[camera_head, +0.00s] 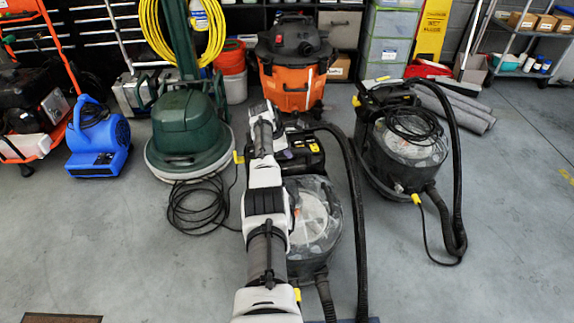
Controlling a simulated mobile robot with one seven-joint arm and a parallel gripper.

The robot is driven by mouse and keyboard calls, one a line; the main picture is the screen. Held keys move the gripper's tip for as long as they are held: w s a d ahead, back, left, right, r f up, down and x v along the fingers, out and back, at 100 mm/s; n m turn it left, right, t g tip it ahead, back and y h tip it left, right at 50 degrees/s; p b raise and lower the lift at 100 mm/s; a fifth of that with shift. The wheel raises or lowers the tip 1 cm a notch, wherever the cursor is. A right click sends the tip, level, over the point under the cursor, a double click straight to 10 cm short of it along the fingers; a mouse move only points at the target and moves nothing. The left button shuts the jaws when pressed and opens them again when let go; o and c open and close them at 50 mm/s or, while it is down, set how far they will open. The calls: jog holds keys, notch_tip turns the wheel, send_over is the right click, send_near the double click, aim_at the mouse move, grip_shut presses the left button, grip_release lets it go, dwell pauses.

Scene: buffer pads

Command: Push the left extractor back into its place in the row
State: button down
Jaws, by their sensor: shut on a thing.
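The left extractor (318,222), a black machine with a clear round lid and a black hose, stands on the floor at the middle, partly hidden by my arm. It stands nearer to me than the right extractor (410,150), a similar machine with a coiled cable on top. My arm reaches over its left side. My gripper (281,142) is at the upper back part of the left extractor, by its black and yellow top, and is shut on it. The fingertips are small and partly hidden, so the exact grip point is unclear.
A green floor machine (188,125) with a loose black cable (197,212) stands close on the left. A blue blower (98,143) is further left. An orange vacuum (290,85) stands behind. Grey rolls (462,108) lie behind the right extractor. Floor at right is clear.

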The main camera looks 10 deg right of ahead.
jog(key=shift+w+f+b, duration=0.2)
jog(key=shift+w+b, duration=0.25)
jog(key=shift+b, duration=0.85)
jog(key=shift+w+f+b, duration=0.2)
jog(key=shift+w+b, duration=0.25)
jog(key=shift+b, duration=1.2)
jog(key=shift+w+r+b, duration=0.15)
jog(key=shift+r+b, duration=0.2)
jog(key=shift+b, duration=0.1)
jog(key=c, duration=1.2)
grip_release()
jog(key=shift+d, duration=0.1)
jog(key=shift+r, duration=0.1)
jog(key=shift+r+p, duration=0.45)
jog(key=shift+p, duration=0.15)
jog(key=p+v, duration=0.4)
jog(key=v, duration=0.9)
jog(key=shift+f, duration=0.15)
